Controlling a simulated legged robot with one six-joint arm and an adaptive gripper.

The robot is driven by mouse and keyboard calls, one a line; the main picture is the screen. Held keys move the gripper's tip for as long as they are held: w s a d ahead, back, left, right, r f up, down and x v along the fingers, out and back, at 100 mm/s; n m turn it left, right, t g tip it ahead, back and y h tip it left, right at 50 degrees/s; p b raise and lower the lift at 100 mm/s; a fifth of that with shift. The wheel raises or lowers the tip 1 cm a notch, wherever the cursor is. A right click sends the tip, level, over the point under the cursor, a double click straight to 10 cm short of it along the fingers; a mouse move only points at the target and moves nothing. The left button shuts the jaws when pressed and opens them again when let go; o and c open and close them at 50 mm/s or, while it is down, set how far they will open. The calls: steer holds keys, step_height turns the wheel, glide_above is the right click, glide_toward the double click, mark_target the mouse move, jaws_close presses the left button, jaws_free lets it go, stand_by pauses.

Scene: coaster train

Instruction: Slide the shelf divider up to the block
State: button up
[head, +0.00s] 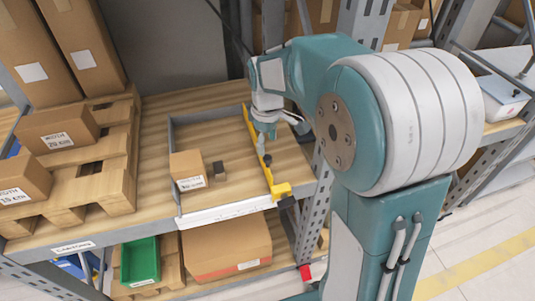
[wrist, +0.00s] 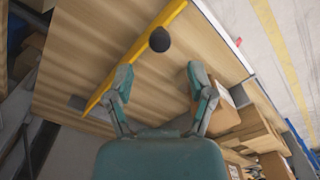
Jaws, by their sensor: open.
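The shelf divider is a long yellow bar (head: 256,143) lying front to back across the wooden shelf, with a yellow foot at the front edge. A black knob (head: 267,159) stands on it. My gripper (head: 263,135) is low over the divider, behind the knob. In the wrist view, my gripper (wrist: 159,74) is open and empty, its left finger close by the yellow bar (wrist: 132,62); contact cannot be told. The knob (wrist: 160,39) shows beyond the fingertips. I cannot make out the block there.
A white strip (head: 225,211) edges the shelf front. Pallets (head: 95,180) with cartons fill the left. A grey upright (head: 312,210) stands to the right.

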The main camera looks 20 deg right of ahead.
mark_target(267, 157)
step_height(267, 157, down, 5)
steer(key=shift+f, duration=0.15)
jaws_close()
